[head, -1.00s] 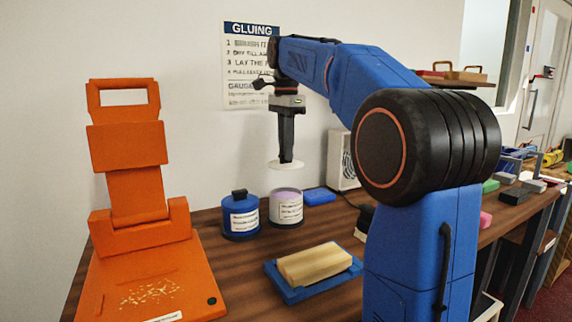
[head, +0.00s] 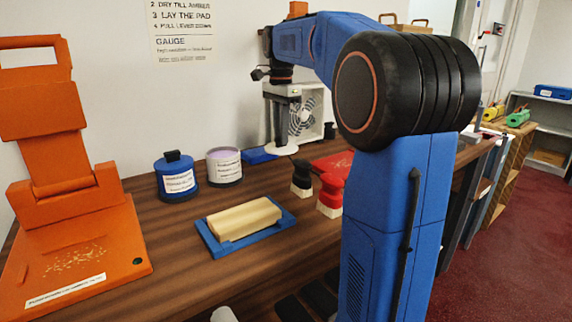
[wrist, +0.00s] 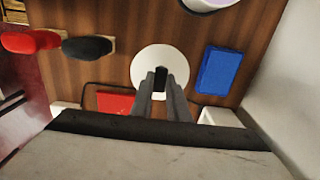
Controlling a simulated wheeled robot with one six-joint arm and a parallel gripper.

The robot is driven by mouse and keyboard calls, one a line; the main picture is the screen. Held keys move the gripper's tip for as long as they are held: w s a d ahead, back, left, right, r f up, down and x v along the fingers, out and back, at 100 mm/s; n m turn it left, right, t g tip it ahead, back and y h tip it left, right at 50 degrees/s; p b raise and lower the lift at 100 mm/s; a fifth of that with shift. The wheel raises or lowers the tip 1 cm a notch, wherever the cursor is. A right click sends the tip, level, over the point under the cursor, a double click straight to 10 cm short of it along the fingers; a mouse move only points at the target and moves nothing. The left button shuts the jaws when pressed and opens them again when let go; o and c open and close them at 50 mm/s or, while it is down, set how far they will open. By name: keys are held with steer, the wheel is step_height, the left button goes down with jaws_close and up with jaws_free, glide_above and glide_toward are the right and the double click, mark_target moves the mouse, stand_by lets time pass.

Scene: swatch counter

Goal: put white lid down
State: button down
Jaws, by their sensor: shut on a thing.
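My gripper (head: 281,142) is shut on the white lid (head: 281,150), a flat round disc, held level at the low end of the vertical fingers. In the wrist view the lid (wrist: 148,62) shows below my fingers (wrist: 162,84), which grip it at its middle. It is low over the brown counter (head: 200,258), right of the blue block (head: 257,154). I cannot tell whether it touches the wood. The white-labelled jar (head: 225,168) with a purple top surface stands lidless to the left.
A blue lidded jar (head: 177,181) stands beside the open jar. A fan box (head: 312,118) stands close behind the lid. Black (head: 302,176) and red (head: 330,192) handled brushes and a cream block on a blue tray (head: 288,218) are nearer. An orange press (head: 60,180) is left.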

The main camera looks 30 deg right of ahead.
steer(key=shift+f, duration=3.9)
steer(key=shift+f, duration=0.15)
steer(key=c, duration=1.7)
jaws_free()
step_height(320, 180, up, 12)
steer(key=shift+r, duration=0.2)
